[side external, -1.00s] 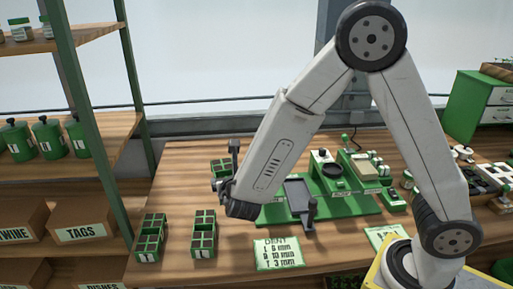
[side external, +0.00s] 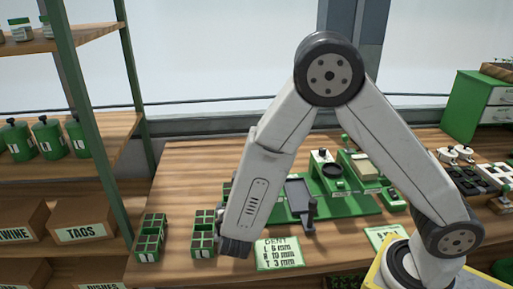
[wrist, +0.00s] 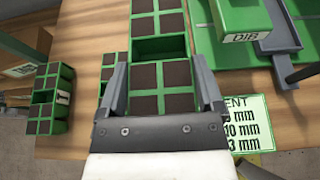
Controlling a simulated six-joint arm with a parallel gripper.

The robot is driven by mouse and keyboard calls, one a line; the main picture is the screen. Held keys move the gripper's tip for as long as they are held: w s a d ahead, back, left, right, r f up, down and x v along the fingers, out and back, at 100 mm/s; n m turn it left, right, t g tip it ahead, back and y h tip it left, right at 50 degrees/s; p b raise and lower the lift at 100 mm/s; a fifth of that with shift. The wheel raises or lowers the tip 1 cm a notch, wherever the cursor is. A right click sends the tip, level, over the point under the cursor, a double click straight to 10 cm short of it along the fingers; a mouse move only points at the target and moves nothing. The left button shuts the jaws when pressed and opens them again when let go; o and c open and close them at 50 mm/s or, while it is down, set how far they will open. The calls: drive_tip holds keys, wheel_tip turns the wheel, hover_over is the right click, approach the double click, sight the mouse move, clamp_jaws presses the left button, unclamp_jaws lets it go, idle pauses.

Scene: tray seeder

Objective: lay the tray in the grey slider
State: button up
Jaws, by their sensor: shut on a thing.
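My gripper (wrist: 160,64) is shut on a green tray (wrist: 161,91) with dark brown cells. The tray's two blocks of cells, with a lower green gap between them, run between and beyond my fingers in the wrist view. In the side view my arm hides the fingers and most of this tray; only a sliver (side external: 226,190) shows. The grey slider (side external: 298,193) lies on the green seeder (side external: 345,207), right of my gripper, with no tray visible in it. Whether the held tray touches the table cannot be told.
Two more green trays stand on the table at left, one at the far left (side external: 150,237) and one (side external: 203,240) close to my wrist. A shelf post (side external: 90,130) rises at left.

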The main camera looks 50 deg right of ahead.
drive_tip(key=shift+f, duration=2.65)
drive_tip(key=shift+f, duration=0.1)
drive_tip(key=shift+f, duration=1.75)
drive_tip(key=shift+f, duration=0.15)
drive_tip(key=o, duration=1.3)
drive_tip(key=shift+s+a, duration=0.1)
drive_tip(key=shift+a, duration=0.05)
drive_tip(key=shift+v, duration=3.75)
drive_tip(key=shift+f, duration=0.1)
